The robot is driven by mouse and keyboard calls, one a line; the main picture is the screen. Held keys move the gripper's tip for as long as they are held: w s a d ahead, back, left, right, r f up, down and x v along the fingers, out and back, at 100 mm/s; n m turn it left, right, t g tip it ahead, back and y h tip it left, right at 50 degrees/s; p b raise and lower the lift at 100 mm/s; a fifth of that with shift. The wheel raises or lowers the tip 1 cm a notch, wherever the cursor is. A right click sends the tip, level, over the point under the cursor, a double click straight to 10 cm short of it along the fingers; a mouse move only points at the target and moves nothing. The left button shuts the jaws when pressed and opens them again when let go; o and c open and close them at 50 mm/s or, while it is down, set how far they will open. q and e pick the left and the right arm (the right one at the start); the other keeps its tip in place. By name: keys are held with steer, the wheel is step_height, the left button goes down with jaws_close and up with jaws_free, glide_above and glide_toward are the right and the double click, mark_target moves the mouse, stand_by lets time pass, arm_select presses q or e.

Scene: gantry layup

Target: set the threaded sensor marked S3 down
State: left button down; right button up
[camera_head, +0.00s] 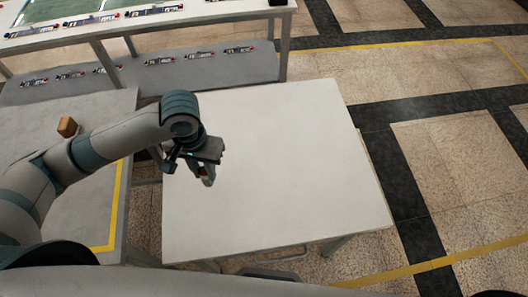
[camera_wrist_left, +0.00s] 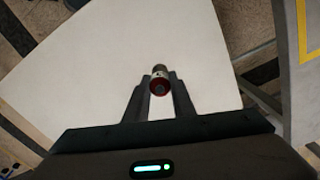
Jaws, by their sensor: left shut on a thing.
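My left gripper (camera_head: 207,181) is over the left part of a white table (camera_head: 290,150) in the head view. In the left wrist view the left gripper (camera_wrist_left: 160,90) is shut on the threaded sensor (camera_wrist_left: 159,73), a small cylinder with a red end and a pale body bearing a dark mark too small to read. The sensor sticks out past the fingertips over the white tabletop (camera_wrist_left: 110,60). I cannot tell whether it touches the table. In the head view the sensor is mostly hidden by the gripper. My right gripper is not in view.
The white tabletop is otherwise bare.

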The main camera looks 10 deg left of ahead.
arm_select(q)
steer(key=shift+s+d+r+m, duration=0.1)
steer(key=shift+s+d+m, duration=0.15)
steer(key=shift+m, duration=0.35)
steer(key=shift+s+d+r+m, duration=0.1)
steer(key=shift+d+m, duration=0.25)
steer(key=shift+m, duration=0.25)
steer(key=s+d+r+m, duration=0.1)
steer(key=s+d+m, duration=0.2)
steer(key=m, duration=1)
steer(key=s+d+r+m+b, duration=0.1)
steer(key=s+d+m, duration=0.3)
steer(key=m, duration=1)
steer(key=shift+s+r, duration=0.5)
steer(key=shift+s, duration=0.5)
steer(key=w+f, duration=0.7)
steer(key=w, duration=0.4)
steer(key=shift+w+a, duration=0.25)
steer(key=shift+w, duration=0.1)
steer(key=shift+f, duration=0.1)
